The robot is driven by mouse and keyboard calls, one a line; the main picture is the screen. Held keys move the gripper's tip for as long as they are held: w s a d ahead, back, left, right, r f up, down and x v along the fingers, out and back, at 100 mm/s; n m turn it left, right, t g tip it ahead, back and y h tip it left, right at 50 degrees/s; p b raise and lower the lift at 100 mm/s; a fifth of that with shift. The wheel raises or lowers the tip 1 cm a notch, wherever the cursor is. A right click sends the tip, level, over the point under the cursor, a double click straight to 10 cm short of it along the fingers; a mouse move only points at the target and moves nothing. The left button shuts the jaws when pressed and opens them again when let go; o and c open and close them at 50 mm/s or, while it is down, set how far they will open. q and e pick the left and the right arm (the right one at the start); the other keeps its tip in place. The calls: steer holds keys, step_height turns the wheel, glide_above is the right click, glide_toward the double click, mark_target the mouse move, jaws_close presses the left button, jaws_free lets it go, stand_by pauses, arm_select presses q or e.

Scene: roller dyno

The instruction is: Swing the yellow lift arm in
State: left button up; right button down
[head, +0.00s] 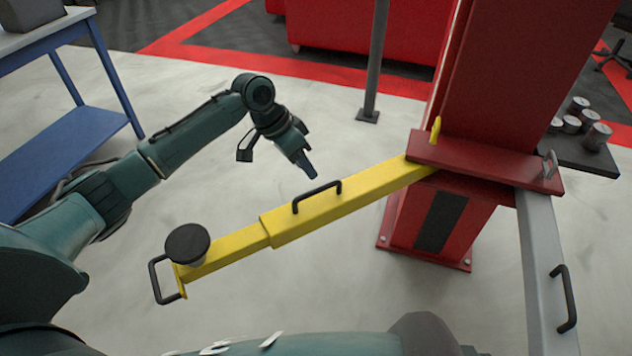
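The yellow lift arm (350,203) runs from the red lift post (497,75) down and left across the picture. It has a black handle on top near its middle (317,194), a round black pad (187,244) and a black end handle (158,280) at its free end. My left gripper (311,171) is above and behind the arm's middle handle in the picture, apart from it. Its fingertips look close together, but I cannot tell whether they are open. My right gripper is not in view.
A grey lift arm (541,262) with a black handle extends from the post toward the lower right. A blue bench (60,140) stands at left. A dark tray (580,150) with several metal cans is at right. A grey pole (374,60) stands behind. Open floor surrounds the yellow arm.

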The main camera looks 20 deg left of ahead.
arm_select(q)
steer(key=x, duration=0.6)
steer(key=shift+d+f, duration=0.15)
steer(key=shift+f, duration=0.1)
jaws_close()
stand_by(0.3)
